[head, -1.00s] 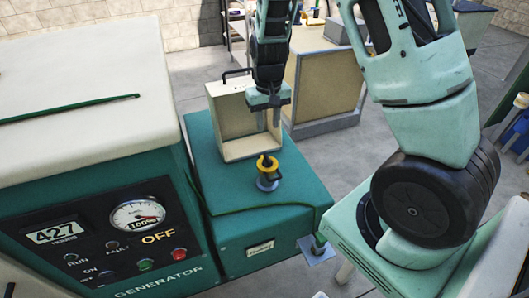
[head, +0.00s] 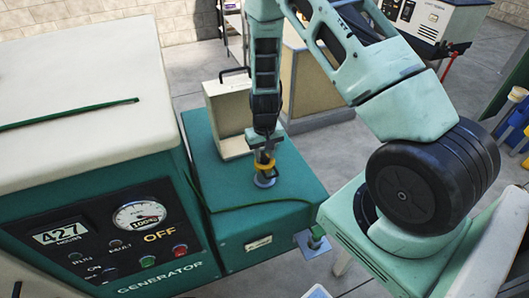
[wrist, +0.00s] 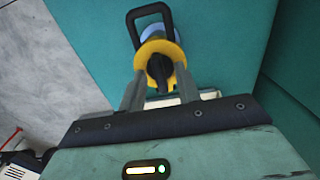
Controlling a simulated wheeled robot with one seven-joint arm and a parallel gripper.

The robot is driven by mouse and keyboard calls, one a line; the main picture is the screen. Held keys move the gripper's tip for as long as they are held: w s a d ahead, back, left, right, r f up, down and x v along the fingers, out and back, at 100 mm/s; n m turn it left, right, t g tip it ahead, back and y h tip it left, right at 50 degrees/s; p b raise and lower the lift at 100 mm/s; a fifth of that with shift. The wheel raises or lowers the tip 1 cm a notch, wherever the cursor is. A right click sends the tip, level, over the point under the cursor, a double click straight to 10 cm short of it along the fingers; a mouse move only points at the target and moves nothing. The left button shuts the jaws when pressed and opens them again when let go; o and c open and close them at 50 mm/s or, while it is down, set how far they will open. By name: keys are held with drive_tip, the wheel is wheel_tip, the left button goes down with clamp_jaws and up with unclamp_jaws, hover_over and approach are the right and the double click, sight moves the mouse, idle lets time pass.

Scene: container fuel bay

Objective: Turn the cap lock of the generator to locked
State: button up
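The generator (head: 150,235) is a teal cabinet with a pale top; its panel reads OFF, with a 100% gauge. Its cap lock (head: 266,164) is a yellow collar with a black centre on a pale blue base, on top of the lower teal box (head: 215,195). The wrist view shows the yellow collar (wrist: 172,48), a dark knob in its middle and a black loop (wrist: 150,14) beyond it. My gripper (wrist: 160,85) points down at the cap, one finger on each side of the dark knob. The fingers look apart; contact is unclear.
A green cable (head: 265,203) runs across the box top. Beige cabinets (head: 320,85) and shelves stand behind. The floor at the right is partly clear.

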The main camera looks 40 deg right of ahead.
drive_tip(key=shift+c, duration=0.3)
clamp_jaws()
drive_tip(key=m+b, duration=0.1)
drive_tip(key=m, duration=0.3)
drive_tip(key=shift+m, duration=0.3)
drive_tip(key=m, duration=0.4)
drive_tip(key=shift+m+b, duration=0.3)
drive_tip(key=m, duration=0.4)
drive_tip(key=shift+m+p, duration=0.65)
drive_tip(key=shift+m, duration=1.75)
